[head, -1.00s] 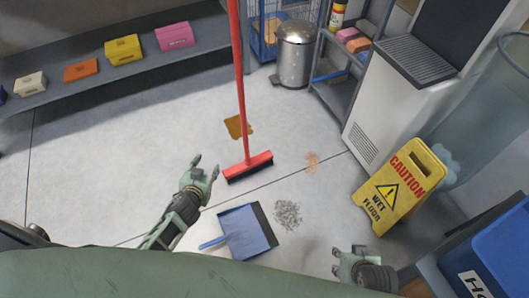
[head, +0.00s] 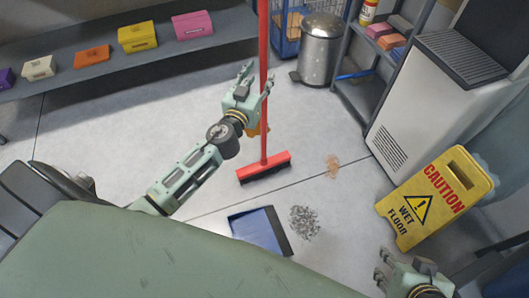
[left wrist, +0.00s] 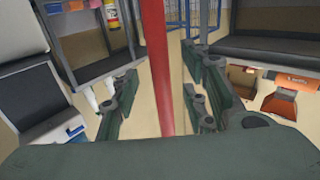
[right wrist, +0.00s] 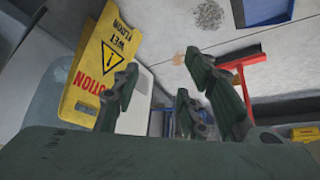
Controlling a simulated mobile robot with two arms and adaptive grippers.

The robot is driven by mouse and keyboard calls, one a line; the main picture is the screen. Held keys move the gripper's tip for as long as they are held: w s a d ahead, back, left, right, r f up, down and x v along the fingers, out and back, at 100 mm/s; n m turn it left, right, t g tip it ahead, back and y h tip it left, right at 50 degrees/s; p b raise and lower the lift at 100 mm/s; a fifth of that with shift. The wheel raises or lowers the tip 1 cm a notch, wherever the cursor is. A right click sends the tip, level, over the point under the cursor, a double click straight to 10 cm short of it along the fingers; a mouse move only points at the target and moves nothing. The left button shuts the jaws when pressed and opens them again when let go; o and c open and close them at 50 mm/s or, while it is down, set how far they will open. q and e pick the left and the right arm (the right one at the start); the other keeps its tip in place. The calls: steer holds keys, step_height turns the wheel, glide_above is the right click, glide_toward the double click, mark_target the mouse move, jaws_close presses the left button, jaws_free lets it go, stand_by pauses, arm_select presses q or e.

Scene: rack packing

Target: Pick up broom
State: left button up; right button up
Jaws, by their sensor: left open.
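The broom (head: 264,120) stands upright on the floor, with a long red handle and a red head with dark bristles (head: 264,168). My left gripper (head: 256,82) is open at the handle, partway up. In the left wrist view the handle (left wrist: 156,60) runs between the open fingers (left wrist: 160,95); whether they touch it is unclear. My right gripper (head: 388,268) is low at the right, away from the broom, with its fingers apart and empty. The right wrist view shows the broom head (right wrist: 240,56) beyond the right fingers (right wrist: 170,85).
A blue dustpan (head: 258,230) and a grey debris pile (head: 304,222) lie near the broom head. A yellow caution sign (head: 436,197) stands at right. A metal bin (head: 319,55) and a grey shelf (head: 362,98) stand behind. A low shelf with boxes (head: 110,68) is at back left.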

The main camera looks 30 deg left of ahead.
mark_target(262, 73)
arm_select(q)
steer(key=shift+w+a, duration=0.15)
steer(key=shift+w, duration=0.8)
steer(key=shift+w+a, duration=0.1)
steer(key=shift+w, duration=0.85)
steer(key=shift+c, duration=0.2)
jaws_close()
